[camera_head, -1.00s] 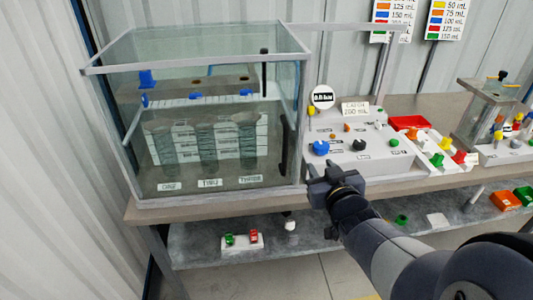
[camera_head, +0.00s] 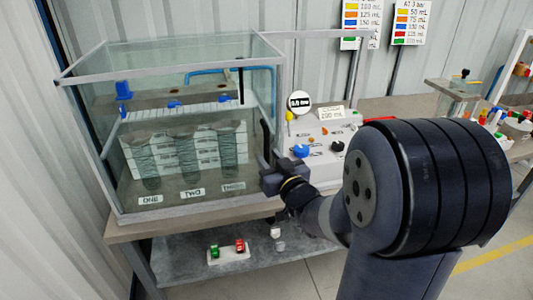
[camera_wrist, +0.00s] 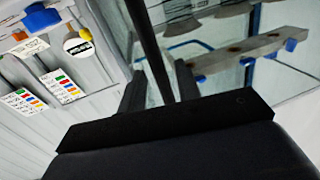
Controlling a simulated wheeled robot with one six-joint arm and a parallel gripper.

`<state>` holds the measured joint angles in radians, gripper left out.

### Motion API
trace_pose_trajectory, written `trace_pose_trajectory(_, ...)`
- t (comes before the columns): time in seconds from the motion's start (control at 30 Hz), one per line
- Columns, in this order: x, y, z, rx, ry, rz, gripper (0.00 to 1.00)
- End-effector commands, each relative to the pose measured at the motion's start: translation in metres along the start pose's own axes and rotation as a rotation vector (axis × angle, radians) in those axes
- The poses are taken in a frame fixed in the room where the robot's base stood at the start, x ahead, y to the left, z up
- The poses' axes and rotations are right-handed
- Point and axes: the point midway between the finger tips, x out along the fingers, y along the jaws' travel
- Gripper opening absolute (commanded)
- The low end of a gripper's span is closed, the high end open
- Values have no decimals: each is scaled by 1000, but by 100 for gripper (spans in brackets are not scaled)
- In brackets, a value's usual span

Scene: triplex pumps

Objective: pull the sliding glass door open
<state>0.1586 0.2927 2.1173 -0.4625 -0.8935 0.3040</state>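The glass door (camera_head: 217,130) is a clear pane on the front of the glass cabinet, with three labelled cylinders visible behind it. No open gap shows in it. Its black upright handle (camera_head: 265,138) stands near the front right edge. In the wrist view the handle (camera_wrist: 147,45) is a dark bar running down between my two fingers. My gripper (camera_head: 270,182) is at the lower part of the handle. In the wrist view my gripper (camera_wrist: 158,88) has its fingers apart, one on each side of the bar, with gaps visible. The lower end of the bar is hidden.
A white control panel (camera_head: 318,150) with coloured knobs stands right of the cabinet on the bench. A blue knob (camera_head: 301,151) is close to my gripper. Below, a shelf (camera_head: 190,262) holds a small block with green and red buttons. Floor at the front is clear.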

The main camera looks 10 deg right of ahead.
Motion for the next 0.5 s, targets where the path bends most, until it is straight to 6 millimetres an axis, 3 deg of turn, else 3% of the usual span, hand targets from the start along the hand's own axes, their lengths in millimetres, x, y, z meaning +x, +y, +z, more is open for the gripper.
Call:
trace_pose_trajectory(0.2, 18, 0, -1, 0, 1, -1, 32)
trace_pose_trajectory(0.5, 20, 0, 0, 0, 0, 1, 32)
